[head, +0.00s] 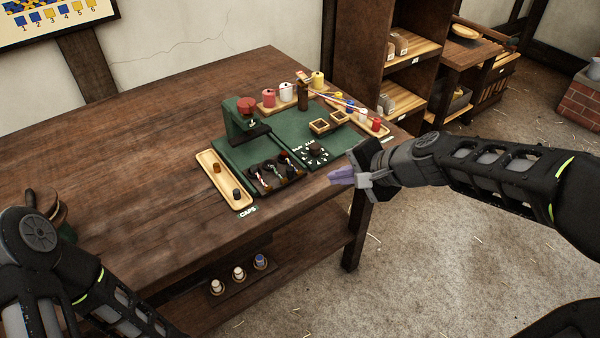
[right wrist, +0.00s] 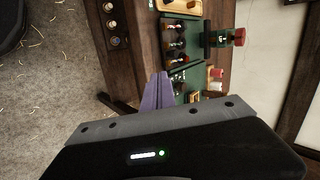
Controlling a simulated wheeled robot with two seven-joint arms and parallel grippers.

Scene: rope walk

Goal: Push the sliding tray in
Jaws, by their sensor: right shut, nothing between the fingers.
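A dark tray (head: 281,184) with several small dark, red and white pieces sits at the front of the green board (head: 238,153) on the workbench. It also shows in the right wrist view (right wrist: 178,60), beside the green board. Its front reaches toward the bench's front edge; how far it is slid out I cannot tell. My right gripper (head: 333,176) is shut and empty, its purple fingers right of the tray and apart from it, near the bench's front edge. The fingers show in the right wrist view (right wrist: 158,88). My left arm is at lower left; its gripper is hidden.
A wooden caps tray (head: 220,170) lies left of the board. A green stand with a red knob (head: 246,104) rises behind the dark tray. Spools (head: 286,92) stand at the back. A lower shelf holds several small bottles (head: 238,273).

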